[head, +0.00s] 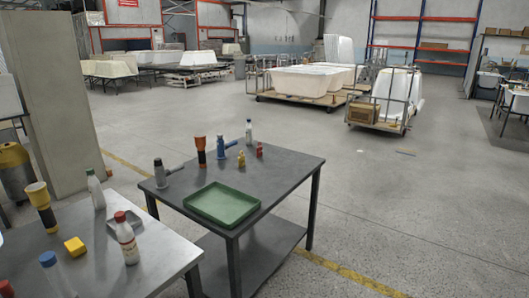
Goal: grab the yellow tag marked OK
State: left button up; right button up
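No marking "OK" can be read on anything in the head view. A small yellow item (241,158) stands on the dark grey table (275,172), behind the green tray (222,204); it is too small to tell whether it is a tag. A small red item (259,150) stands just right of it. A larger yellow block (75,246) lies on the lighter grey table (98,272) at the lower left, with no writing visible. Neither of my grippers shows.
The dark table also holds an orange-topped flashlight (201,151), a blue tool (221,147), a grey tool (160,173) and a white bottle (249,131). A red-capped bottle (127,240) stands near the left table's edge. Open floor (420,200) lies to the right.

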aim_at(240, 160)
jog(key=i+l+z, duration=0.4)
jog(key=i, duration=0.5)
jog(key=i+z, duration=0.4)
jog(key=i, duration=0.5)
